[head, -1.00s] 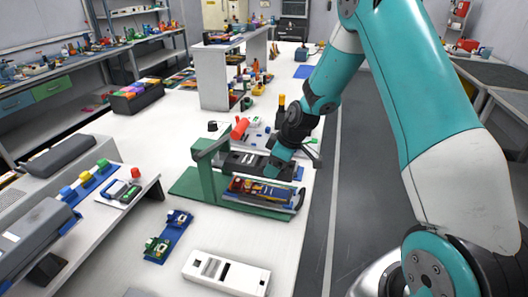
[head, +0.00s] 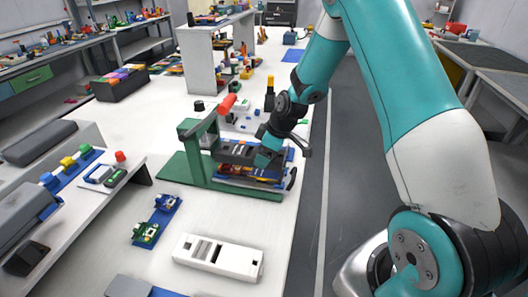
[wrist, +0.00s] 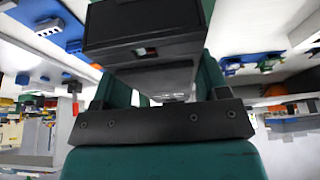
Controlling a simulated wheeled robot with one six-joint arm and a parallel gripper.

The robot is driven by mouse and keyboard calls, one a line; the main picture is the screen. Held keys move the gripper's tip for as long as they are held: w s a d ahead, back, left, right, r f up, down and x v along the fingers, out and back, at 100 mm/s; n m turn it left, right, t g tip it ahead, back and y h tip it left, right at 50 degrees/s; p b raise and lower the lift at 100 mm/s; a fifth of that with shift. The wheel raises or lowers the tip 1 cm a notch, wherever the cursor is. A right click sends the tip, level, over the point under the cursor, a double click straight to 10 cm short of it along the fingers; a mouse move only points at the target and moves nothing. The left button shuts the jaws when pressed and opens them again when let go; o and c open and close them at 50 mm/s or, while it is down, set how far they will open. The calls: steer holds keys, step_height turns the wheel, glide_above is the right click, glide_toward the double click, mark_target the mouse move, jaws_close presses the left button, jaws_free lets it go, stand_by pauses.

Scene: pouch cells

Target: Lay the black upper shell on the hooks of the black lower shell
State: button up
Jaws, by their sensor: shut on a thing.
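The black upper shell (head: 237,152) is a long dark piece held by my gripper (head: 268,158). It hangs over the lower shell at the green stand, roughly lengthwise with it. In the wrist view the upper shell (wrist: 145,32) fills the top middle, between my gripper's teal fingers. The black lower shell (head: 291,180) lies low on the green stand (head: 205,170), with coloured parts inside it. The upper shell and my gripper cover much of it. Its hooks are too small or hidden to make out, and I cannot tell whether the shells touch.
The stand's red-ended lever (head: 228,103) rises close behind the upper shell. A dark bin (head: 120,84) stands back left.

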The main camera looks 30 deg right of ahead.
mark_target(260, 172)
steer(key=shift+f+b, duration=0.4)
steer(key=shift+f, duration=0.45)
steer(key=shift+f+b, duration=0.95)
steer(key=shift+f, duration=0.15)
stand_by(1.1)
steer(key=o, duration=1)
steer(key=shift+r, duration=0.1)
steer(key=b+v, duration=0.1)
steer(key=v, duration=1.6)
steer(key=shift+s+r, duration=0.1)
steer(key=shift+r, duration=0.05)
